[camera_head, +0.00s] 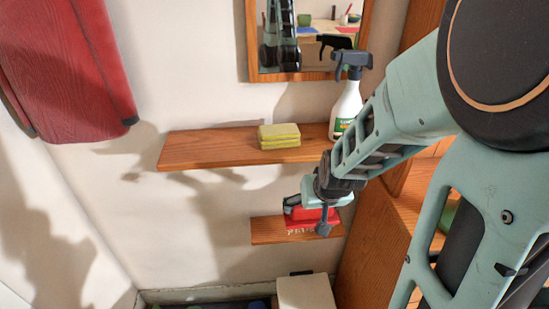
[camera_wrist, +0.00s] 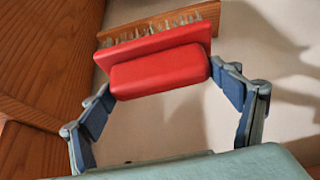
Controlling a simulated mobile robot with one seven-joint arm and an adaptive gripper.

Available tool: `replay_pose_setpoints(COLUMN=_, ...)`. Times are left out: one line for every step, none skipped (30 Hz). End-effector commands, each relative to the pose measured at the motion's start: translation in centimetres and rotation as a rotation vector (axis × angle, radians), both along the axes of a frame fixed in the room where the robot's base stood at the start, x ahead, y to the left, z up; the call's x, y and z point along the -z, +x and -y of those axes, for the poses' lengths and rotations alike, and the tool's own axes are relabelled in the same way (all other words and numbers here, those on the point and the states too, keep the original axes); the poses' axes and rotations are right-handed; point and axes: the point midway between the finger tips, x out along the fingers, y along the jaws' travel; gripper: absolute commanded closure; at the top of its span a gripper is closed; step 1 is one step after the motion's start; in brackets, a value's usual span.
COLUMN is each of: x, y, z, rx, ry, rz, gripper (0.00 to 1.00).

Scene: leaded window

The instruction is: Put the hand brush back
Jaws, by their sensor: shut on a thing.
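The hand brush (camera_head: 308,214) is red with pale bristles. My gripper (camera_head: 307,216) is shut on it, just over the small lower wooden shelf (camera_head: 270,230) in the head view. In the wrist view the red brush (camera_wrist: 160,74) sits between the two fingertips of my gripper (camera_wrist: 160,86), its bristles on the far side, towards the wooden shelf (camera_wrist: 207,12). The brush overlaps the shelf in both views; I cannot tell whether it touches it. My gripper and the brush hide part of the shelf.
A longer upper shelf (camera_head: 215,146) holds a yellow sponge (camera_head: 279,136) and a spray bottle (camera_head: 347,98). A wood-framed mirror (camera_head: 305,40) hangs above. A red cloth (camera_head: 65,65) hangs at the left. A wooden cabinet (camera_head: 370,245) stands close on the right. A pale box (camera_head: 306,292) is below.

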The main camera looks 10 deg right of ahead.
Motion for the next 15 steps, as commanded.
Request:
replay_pose_setpoints(x=0.8, y=-0.5, z=0.6, rx=0.01, ry=0.003, rz=-0.004, gripper=0.39)
replay_pose_setpoints(x=1.2, y=-0.6, z=0.7, rx=0.009, ry=0.004, rz=-0.001, gripper=0.39)
replay_pose_setpoints(x=1.6, y=-0.9, z=0.9, rx=0.011, ry=0.005, rz=0.0, gripper=0.39)
replay_pose_setpoints(x=1.9, y=-1.0, z=1.1, rx=0.011, ry=0.005, rz=0.002, gripper=0.39)
replay_pose_setpoints(x=2.1, y=-1.1, z=1.1, rx=0.013, ry=0.006, rz=0.005, gripper=0.39)
replay_pose_setpoints(x=2.5, y=-1.3, z=1.3, rx=0.013, ry=0.007, rz=0.006, gripper=0.39)
replay_pose_setpoints(x=2.6, y=-1.4, z=1.3, rx=0.012, ry=0.007, rz=0.008, gripper=0.39)
replay_pose_setpoints(x=2.8, y=-1.5, z=1.4, rx=0.013, ry=0.007, rz=0.009, gripper=0.39)
replay_pose_setpoints(x=2.9, y=-1.5, z=1.5, rx=0.013, ry=0.008, rz=0.012, gripper=0.39)
replay_pose_setpoints(x=3.1, y=-1.5, z=1.5, rx=0.013, ry=0.007, rz=0.013, gripper=0.39)
replay_pose_setpoints(x=3.2, y=-1.4, z=1.5, rx=0.013, ry=0.006, rz=0.015, gripper=0.39)
replay_pose_setpoints(x=3.5, y=-1.3, z=1.4, rx=0.011, ry=0.007, rz=0.016, gripper=0.39)
replay_pose_setpoints(x=3.7, y=-1.1, z=1.3, rx=0.01, ry=0.006, rz=0.016, gripper=0.39)
replay_pose_setpoints(x=3.9, y=-0.9, z=1.3, rx=0.01, ry=0.006, rz=0.016, gripper=0.39)
replay_pose_setpoints(x=4.2, y=-0.5, z=1.2, rx=0.009, ry=0.005, rz=0.018, gripper=0.39)
